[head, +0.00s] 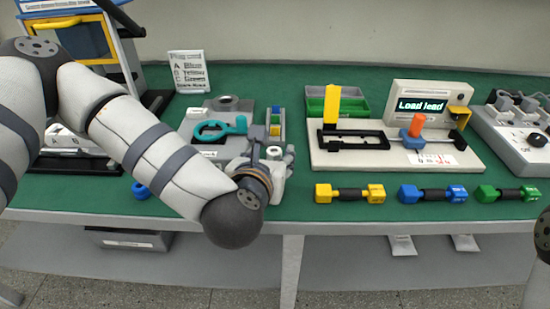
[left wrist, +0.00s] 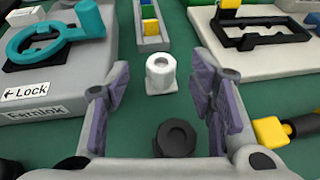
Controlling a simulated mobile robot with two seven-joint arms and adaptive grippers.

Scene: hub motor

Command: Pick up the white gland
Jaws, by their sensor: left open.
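The white gland (left wrist: 160,73) is a small upright ring-topped cylinder with a hole in its top. It stands on the green mat in the left wrist view. My left gripper (left wrist: 165,92) is open, its purple-padded fingers to the left and right, with the gland centred between them and a little beyond the tips. No finger touches it. In the head view my left gripper (head: 275,160) points down near the table's middle, and I cannot make out the gland clearly there. My right gripper is not in view.
A black cylinder (left wrist: 175,137) stands nearer the wrist, between the finger bases. A grey fixture with a teal ring handle (left wrist: 58,35) is at left. A narrow tray with coloured blocks (left wrist: 150,28) stands behind the gland. A yellow-ended connector (left wrist: 272,131) lies at right.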

